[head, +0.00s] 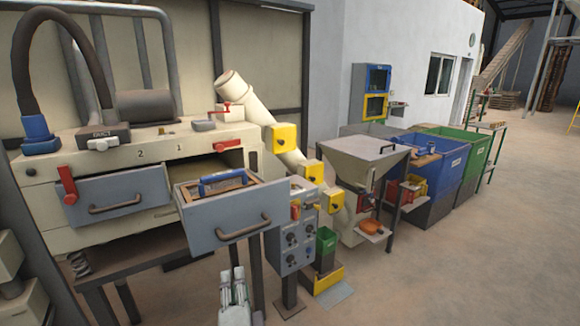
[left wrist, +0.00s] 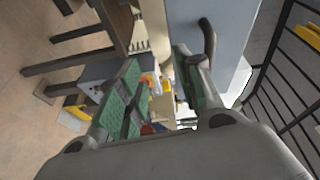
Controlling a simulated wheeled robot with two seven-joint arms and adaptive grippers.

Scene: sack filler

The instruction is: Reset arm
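My left gripper (head: 233,282) shows at the bottom of the head view, in front of and below the open right drawer (head: 228,228). In the left wrist view its two green-padded fingers (left wrist: 156,88) stand apart with nothing between them, so it is open and empty. A grey panel with a dark handle (left wrist: 207,40) shows close beyond the right finger there. The right drawer is pulled out and holds a tray with a blue handle (head: 222,183). The left drawer (head: 110,200) is pulled out less. My right gripper is not in view.
A control box (head: 292,243) on a post stands right of the drawers, beside a small green bin (head: 325,243). A hopper (head: 362,160) and large blue (head: 440,165) and green (head: 476,147) bins stand farther right. The floor (head: 480,270) at lower right is clear.

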